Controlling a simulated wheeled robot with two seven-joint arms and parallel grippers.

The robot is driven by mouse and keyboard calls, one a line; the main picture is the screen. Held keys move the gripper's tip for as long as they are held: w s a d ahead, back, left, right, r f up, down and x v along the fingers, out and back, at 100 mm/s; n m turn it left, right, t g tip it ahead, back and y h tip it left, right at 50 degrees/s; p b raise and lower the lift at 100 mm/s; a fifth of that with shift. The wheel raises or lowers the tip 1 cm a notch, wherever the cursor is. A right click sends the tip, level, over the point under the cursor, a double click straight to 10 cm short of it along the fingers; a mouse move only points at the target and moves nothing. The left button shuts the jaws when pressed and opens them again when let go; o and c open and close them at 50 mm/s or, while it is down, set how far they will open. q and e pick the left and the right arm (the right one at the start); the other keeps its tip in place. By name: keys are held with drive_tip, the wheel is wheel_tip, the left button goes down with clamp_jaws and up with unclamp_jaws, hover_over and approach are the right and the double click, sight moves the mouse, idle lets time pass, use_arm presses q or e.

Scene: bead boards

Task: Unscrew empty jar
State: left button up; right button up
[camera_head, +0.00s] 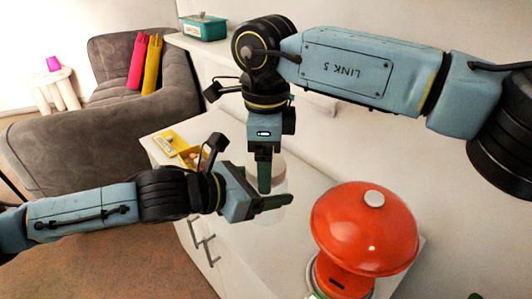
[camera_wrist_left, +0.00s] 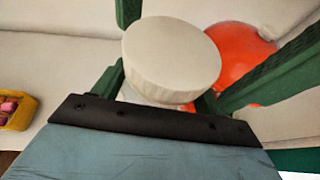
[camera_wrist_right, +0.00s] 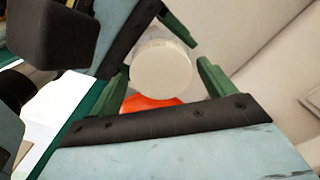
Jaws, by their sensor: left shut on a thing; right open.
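A jar with a round off-white lid (camera_wrist_left: 172,58) stands on the white counter, partly hidden behind my grippers in the head view. Its clear body (camera_head: 278,212) shows faintly there; I cannot make out any contents. My left gripper (camera_head: 268,203) comes in level from the left and is shut on the jar below the lid. My right gripper (camera_head: 264,172) points down from above at the jar, its fingers open. In the right wrist view the lid (camera_wrist_right: 161,67) lies between and beyond the open right fingers, apart from them as far as I can tell.
A red domed object (camera_head: 350,232) stands on the counter close to the right of the jar. A yellow box (camera_head: 194,158) with small pieces and its yellow lid (camera_head: 170,142) lie to the left. A teal box (camera_head: 204,27) and a grey sofa (camera_head: 60,140) are farther back.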

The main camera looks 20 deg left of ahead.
drive_tip(key=c, duration=1)
drive_tip(key=n, duration=0.3)
drive_tip(key=shift+r, duration=0.2)
drive_tip(key=shift+r, duration=0.95)
